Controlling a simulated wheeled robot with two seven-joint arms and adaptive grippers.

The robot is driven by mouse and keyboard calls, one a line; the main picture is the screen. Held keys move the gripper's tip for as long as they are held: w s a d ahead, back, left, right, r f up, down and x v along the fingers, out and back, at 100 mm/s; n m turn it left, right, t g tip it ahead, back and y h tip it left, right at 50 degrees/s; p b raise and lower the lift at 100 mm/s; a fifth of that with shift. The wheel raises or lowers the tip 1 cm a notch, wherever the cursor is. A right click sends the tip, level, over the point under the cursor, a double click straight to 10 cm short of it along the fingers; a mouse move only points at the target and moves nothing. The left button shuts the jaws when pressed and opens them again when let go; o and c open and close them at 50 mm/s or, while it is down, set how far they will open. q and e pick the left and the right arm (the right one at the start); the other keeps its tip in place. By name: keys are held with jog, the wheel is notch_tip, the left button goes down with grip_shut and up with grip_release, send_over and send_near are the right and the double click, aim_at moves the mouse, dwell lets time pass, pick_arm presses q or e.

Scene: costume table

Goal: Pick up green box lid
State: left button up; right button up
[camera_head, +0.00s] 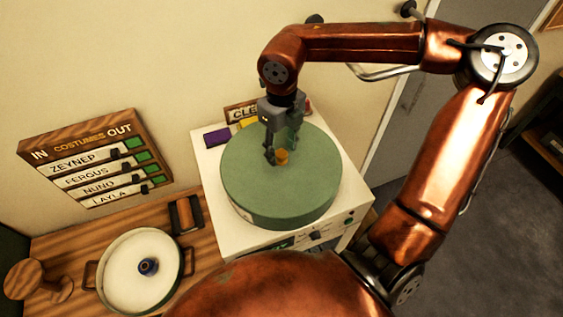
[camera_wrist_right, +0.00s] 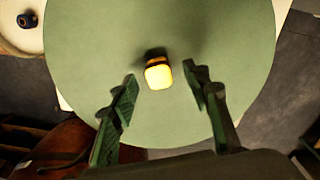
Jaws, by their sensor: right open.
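The green box lid (camera_head: 253,190) is a round green disc with a small yellow-orange knob (camera_head: 281,156) at its middle. It sits on a round box on a white cabinet. My right gripper (camera_head: 284,158) is over the lid, pointing down near the knob. In the right wrist view the lid (camera_wrist_right: 95,50) fills most of the picture. The knob (camera_wrist_right: 158,75) lies just ahead of and between the open fingers of the gripper (camera_wrist_right: 163,88), with clear gaps on both sides. My left gripper is not in view.
A white round box with a blue knob (camera_head: 148,266) stands on the wooden table at left, beside a wooden peg (camera_head: 38,280). A purple block (camera_head: 217,136) and a sign lie behind the lid. A costume board (camera_head: 95,160) is on the wall. The white cabinet (camera_head: 212,170) has front controls.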

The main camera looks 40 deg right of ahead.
jog(key=shift+f, duration=0.15)
jog(key=shift+w, duration=0.15)
jog(key=shift+c, duration=0.7)
jog(key=c, duration=0.9)
grip_shut()
